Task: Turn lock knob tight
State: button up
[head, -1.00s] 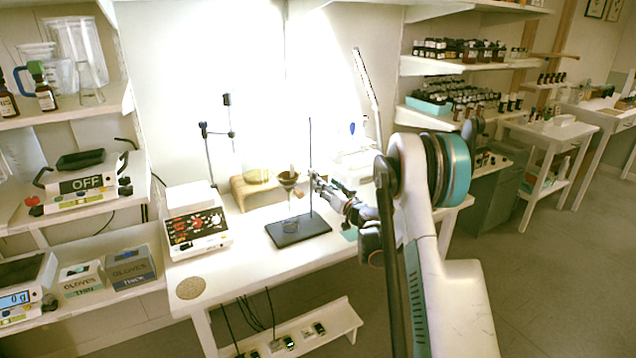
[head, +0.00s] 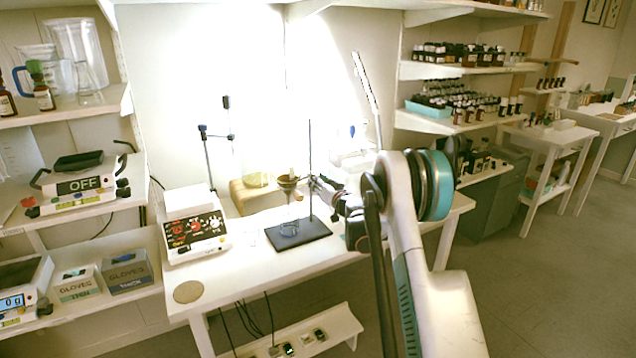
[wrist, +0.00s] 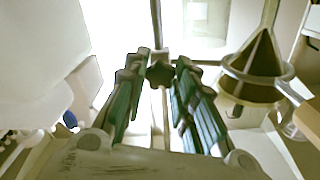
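A thin upright stand rod (head: 310,150) rises from a dark base plate (head: 318,232) on the white bench. In the wrist view the rod (wrist: 157,25) carries a dark lock knob (wrist: 160,74), straight ahead of my gripper (wrist: 161,68). The green and dark fingers are apart, one on each side of the knob, with their tips close to it. I see no clear contact. In the head view my gripper (head: 325,188) reaches the rod from the right, and the knob is too small to make out. A funnel (wrist: 258,62) sits in a ring to the right of the fingers.
A glass vessel (head: 289,229) stands on the base plate below the funnel (head: 288,182). A hotplate-like device (head: 196,226) with knobs stands to the left. A wooden stand (head: 238,197) is behind. The front bench edge by the round cork mat (head: 187,292) is clear.

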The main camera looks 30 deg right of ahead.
jog(key=shift+m, duration=0.3)
jog(key=shift+f+m+p, duration=0.1)
jog(key=shift+m+p, duration=0.5)
jog(key=shift+m, duration=17)
jog(key=o, duration=1.1)
jog(key=shift+c, duration=0.2)
